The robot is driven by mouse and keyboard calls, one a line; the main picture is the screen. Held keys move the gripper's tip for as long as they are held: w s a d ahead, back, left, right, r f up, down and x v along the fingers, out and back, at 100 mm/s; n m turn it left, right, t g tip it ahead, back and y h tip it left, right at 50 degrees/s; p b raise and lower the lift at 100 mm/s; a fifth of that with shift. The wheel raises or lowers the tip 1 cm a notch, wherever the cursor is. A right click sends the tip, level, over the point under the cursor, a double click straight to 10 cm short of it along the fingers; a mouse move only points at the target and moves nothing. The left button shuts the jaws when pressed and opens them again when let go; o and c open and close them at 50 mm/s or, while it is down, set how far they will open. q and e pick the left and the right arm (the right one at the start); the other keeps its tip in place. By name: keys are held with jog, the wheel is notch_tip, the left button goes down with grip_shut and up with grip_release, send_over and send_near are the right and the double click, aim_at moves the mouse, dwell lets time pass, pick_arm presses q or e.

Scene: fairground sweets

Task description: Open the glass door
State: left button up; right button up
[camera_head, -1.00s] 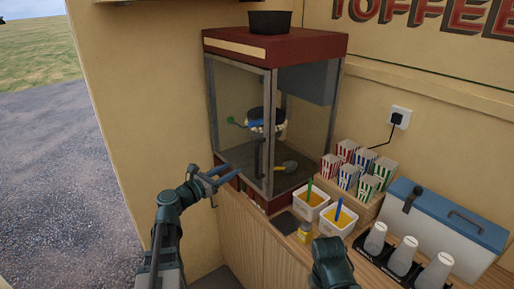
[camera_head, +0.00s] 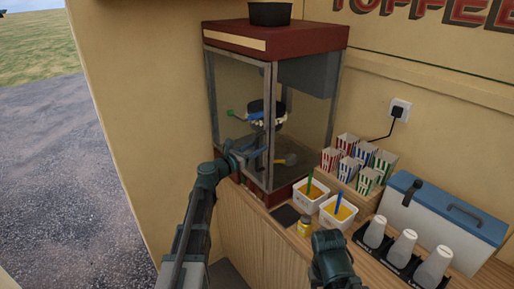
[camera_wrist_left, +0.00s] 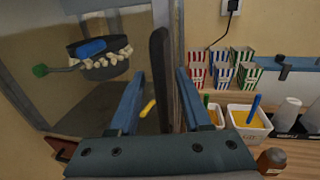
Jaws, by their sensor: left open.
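The glass door (camera_head: 237,100) is the left front pane of a popcorn cabinet with a dark red top, and it looks closed. Its dark upright handle (camera_wrist_left: 160,75) stands by the metal corner post in the left wrist view. My left gripper (camera_head: 250,155) is open in front of the door's lower right side. In the left wrist view its blue fingers (camera_wrist_left: 160,100) lie on either side of the handle, with gaps showing. I cannot tell how deep the handle sits between them. My right arm shows at the bottom, but its fingers do not.
A kettle (camera_wrist_left: 100,60) hangs behind the glass, with a scoop (camera_head: 286,160) below it. Right of the cabinet are tubs (camera_head: 340,215), striped boxes (camera_head: 363,178), a small bottle (camera_head: 304,226), cups (camera_head: 402,245) and a blue-lidded cooler (camera_head: 440,225). A wall stands close left.

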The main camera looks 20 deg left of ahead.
pick_arm(q)
jog(key=shift+w+d, duration=0.1)
jog(key=shift+w, duration=0.05)
grip_shut()
dwell(1.4)
